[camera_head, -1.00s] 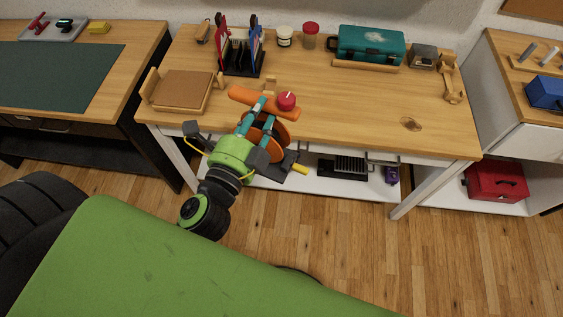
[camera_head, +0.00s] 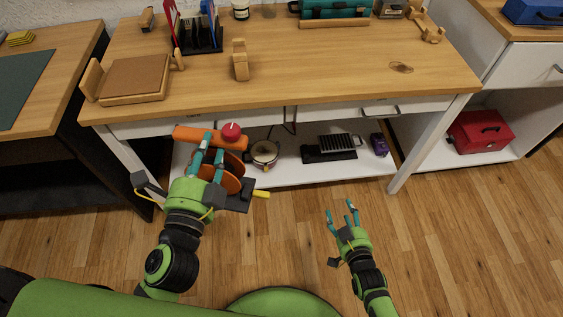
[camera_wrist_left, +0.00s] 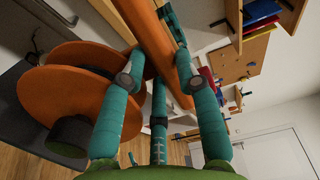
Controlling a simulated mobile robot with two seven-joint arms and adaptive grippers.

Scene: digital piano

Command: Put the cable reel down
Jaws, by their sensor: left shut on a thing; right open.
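The cable reel (camera_head: 231,182) has orange discs, an orange handle bar, a red knob and a yellow-tipped part. My left gripper (camera_head: 207,143) is shut on its handle bar and holds it in front of the workbench, around the front edge in the head view. In the left wrist view the reel's disc (camera_wrist_left: 55,98) is at the left, and the teal fingers (camera_wrist_left: 165,50) close around the orange bar. The fingers and wrist hide part of the reel. My right gripper (camera_head: 340,209) is open and empty, over the floor in front of the bench.
The wooden workbench (camera_head: 310,72) has a clear middle and right. A wooden tray (camera_head: 133,78), wooden stand (camera_head: 240,62), rack (camera_head: 196,28) and teal case (camera_head: 330,9) stand on it. The white lower shelf (camera_head: 285,172) holds a black ribbed item (camera_head: 337,142) and a round item (camera_head: 265,153).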

